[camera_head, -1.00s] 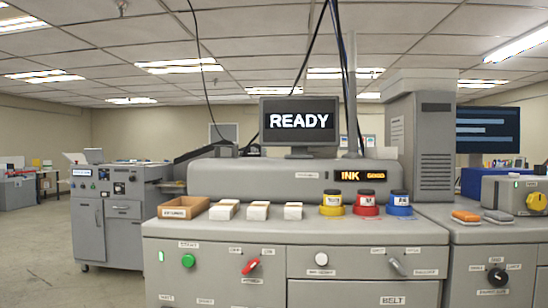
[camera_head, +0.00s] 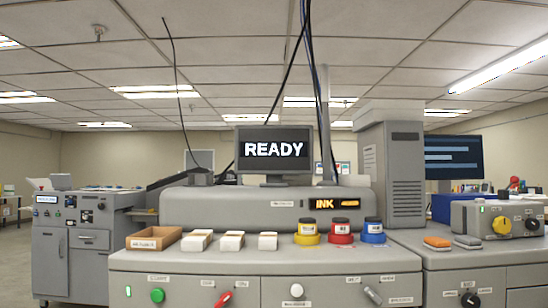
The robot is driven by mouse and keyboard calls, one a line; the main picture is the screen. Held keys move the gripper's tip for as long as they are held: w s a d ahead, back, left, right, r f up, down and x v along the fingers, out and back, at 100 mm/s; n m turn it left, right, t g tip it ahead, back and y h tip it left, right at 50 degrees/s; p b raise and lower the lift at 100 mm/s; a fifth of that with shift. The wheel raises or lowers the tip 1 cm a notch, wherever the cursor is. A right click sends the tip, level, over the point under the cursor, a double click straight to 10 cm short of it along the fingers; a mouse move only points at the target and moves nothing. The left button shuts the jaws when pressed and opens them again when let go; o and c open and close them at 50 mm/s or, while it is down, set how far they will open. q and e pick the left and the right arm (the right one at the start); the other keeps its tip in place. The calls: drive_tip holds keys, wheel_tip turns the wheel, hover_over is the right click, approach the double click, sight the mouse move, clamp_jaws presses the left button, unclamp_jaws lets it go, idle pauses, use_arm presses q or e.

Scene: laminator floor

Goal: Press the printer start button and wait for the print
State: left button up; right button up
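The printer (camera_head: 240,208) is a wide grey machine in front of me. A green round button (camera_head: 157,295) sits at the left of its front panel, with a small label above it. A white round button (camera_head: 296,290) sits in the middle of the panel. A monitor (camera_head: 274,150) on top reads "READY". A small lit display (camera_head: 335,204) reads "INK" with orange characters. Neither of my grippers is in view.
A red switch (camera_head: 224,298) and a grey lever (camera_head: 373,295) are on the front panel. The top holds an open cardboard box (camera_head: 153,238), white stacks (camera_head: 232,241) and yellow, red and blue ink jars (camera_head: 307,232). Another grey machine (camera_head: 80,240) stands at left, with open floor before it.

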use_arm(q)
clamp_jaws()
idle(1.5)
